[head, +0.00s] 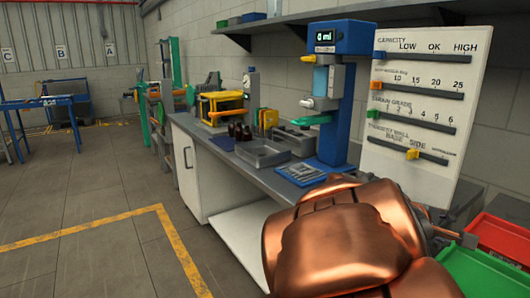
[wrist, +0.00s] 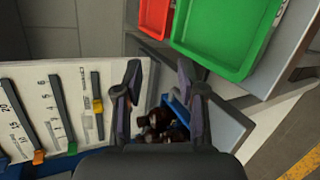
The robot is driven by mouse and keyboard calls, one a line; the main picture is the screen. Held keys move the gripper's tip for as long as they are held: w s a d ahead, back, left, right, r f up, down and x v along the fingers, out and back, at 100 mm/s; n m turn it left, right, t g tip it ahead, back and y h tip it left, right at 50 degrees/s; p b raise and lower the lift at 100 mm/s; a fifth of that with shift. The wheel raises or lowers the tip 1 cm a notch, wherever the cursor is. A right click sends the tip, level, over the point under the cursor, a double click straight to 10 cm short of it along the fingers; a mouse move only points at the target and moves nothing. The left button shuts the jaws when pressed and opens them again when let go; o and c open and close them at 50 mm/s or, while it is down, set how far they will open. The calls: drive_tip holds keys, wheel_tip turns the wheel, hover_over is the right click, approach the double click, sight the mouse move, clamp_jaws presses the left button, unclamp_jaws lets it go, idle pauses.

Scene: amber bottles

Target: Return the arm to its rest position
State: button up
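My copper-coloured arm fills the lower right of the head view, and my gripper is largely hidden behind it there. In the wrist view my gripper (wrist: 161,85) has its two dark fingers spread apart with nothing held between the tips. Dark brown glossy objects (wrist: 158,124), seemingly amber bottles, lie beyond and below the fingers beside something blue; they are partly covered by the gripper. In the head view, small amber bottles (head: 240,131) stand on the bench, well left of my arm.
A white slider board (head: 424,100) stands beside the arm, with a blue dispenser (head: 340,90) left of it. A red tray (head: 500,238) and a green tray (head: 480,275) lie at right. Grey bins (head: 263,152) sit on the bench.

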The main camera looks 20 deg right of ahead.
drive_tip(key=s+a+f+m+y+b, duration=0.25)
drive_tip(key=a+f+y, duration=0.35)
drive_tip(key=a+f, duration=0.95)
drive_tip(key=s+a+f+g+y+b, duration=0.1)
drive_tip(key=s+a+f+y, duration=0.25)
drive_tip(key=a, duration=0.55)
drive_tip(key=s+a+f+g+y+b, duration=0.1)
drive_tip(key=s+a+f+g+y, duration=0.15)
drive_tip(key=a+f, duration=0.45)
wheel_tip(320, 180, up, 22)
drive_tip(key=a+t+y+p, duration=0.1)
drive_tip(key=a+t+p, duration=0.1)
drive_tip(key=p, duration=1.6)
drive_tip(key=shift+s+a+f+m, duration=0.25)
drive_tip(key=shift+s+a+m, duration=0.05)
drive_tip(key=shift+s+m, duration=0.05)
